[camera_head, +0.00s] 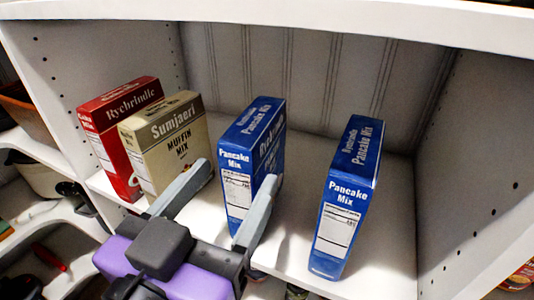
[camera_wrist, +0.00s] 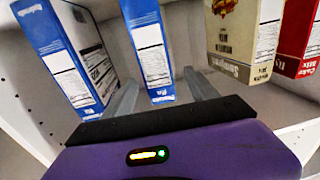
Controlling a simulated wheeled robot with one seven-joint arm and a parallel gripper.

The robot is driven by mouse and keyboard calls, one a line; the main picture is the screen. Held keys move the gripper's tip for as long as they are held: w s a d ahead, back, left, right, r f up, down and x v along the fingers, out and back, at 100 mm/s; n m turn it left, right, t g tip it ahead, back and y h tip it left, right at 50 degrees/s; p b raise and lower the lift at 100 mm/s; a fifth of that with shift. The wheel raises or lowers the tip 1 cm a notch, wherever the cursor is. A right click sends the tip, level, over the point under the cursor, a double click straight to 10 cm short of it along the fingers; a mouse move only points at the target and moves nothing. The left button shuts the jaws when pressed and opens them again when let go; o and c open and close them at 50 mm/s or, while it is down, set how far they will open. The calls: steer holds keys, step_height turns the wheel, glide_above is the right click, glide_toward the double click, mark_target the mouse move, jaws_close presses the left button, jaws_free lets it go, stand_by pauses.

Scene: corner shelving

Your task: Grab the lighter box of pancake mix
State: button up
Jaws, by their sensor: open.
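Two blue pancake mix boxes stand upright and apart on the white shelf. One is the middle box (camera_head: 236,190), also in the centre of the wrist view (camera_wrist: 150,50). The other is the right-hand box (camera_head: 338,225), which shows at the left of the wrist view (camera_wrist: 70,50). Both look similar blue, and I cannot tell which is lighter. My gripper (camera_head: 240,174) is open at the middle box, one finger on each side of it. In the wrist view my gripper (camera_wrist: 160,88) also straddles this box. I cannot tell whether either finger touches it.
A tan muffin mix box (camera_head: 168,140) and a red box (camera_head: 118,125) stand to the left of the middle box, close together. Bare shelf lies between the two blue boxes. A shelf wall (camera_head: 480,140) bounds the right, and a shelf board (camera_head: 300,22) is overhead.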

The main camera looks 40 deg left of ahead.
steer(key=shift+p+x, duration=0.35)
steer(key=shift+x, duration=1.1)
steer(key=p+x, duration=0.2)
steer(key=x, duration=0.3)
steer(key=shift+w+f, duration=0.15)
steer(key=shift+w, duration=0.2)
steer(key=shift+c, duration=0.2)
steer(key=c, duration=1.4)
